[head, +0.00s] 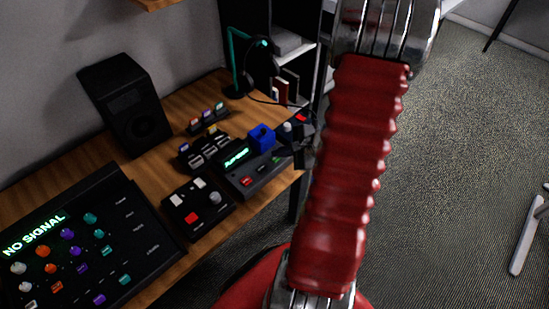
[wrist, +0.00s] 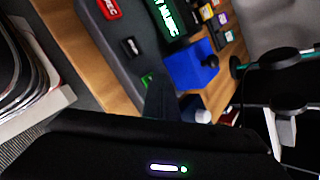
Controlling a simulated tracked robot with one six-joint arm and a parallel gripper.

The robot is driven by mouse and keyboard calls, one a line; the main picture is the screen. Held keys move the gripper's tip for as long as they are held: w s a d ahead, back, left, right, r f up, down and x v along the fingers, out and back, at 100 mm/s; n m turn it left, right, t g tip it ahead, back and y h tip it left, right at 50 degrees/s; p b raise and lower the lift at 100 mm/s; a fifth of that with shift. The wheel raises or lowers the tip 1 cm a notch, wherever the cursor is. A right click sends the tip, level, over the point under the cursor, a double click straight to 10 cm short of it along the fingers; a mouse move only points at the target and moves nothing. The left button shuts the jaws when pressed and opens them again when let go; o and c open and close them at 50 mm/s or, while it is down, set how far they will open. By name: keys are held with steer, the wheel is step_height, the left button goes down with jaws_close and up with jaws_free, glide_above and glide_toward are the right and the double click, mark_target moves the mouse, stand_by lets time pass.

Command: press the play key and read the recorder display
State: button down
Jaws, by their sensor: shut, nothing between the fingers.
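The dark recorder (head: 251,172) sits on the desk near its right end. Its display (head: 236,158) glows green, but its text is too small to read there. In the wrist view the display (wrist: 166,18) is cut by the top edge; its visible letters look like "MUSIC". A red REC key (wrist: 108,8), a dark key (wrist: 130,46) and a green key (wrist: 147,80) line the recorder's front. My gripper (wrist: 158,90) is shut and empty, its dark fingertips beside the green key. I cannot tell whether they touch it. In the head view my gripper (head: 290,150) is partly hidden by my arm.
A blue block (head: 262,138) stands behind the recorder, close to my gripper. A box with a red button (head: 198,208) and a mixer (head: 80,240) showing "NO SIGNAL" lie left.

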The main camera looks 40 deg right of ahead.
mark_target(279, 159)
steer(key=shift+r, duration=0.8)
step_height(279, 159, up, 5)
stand_by(0.8)
stand_by(0.7)
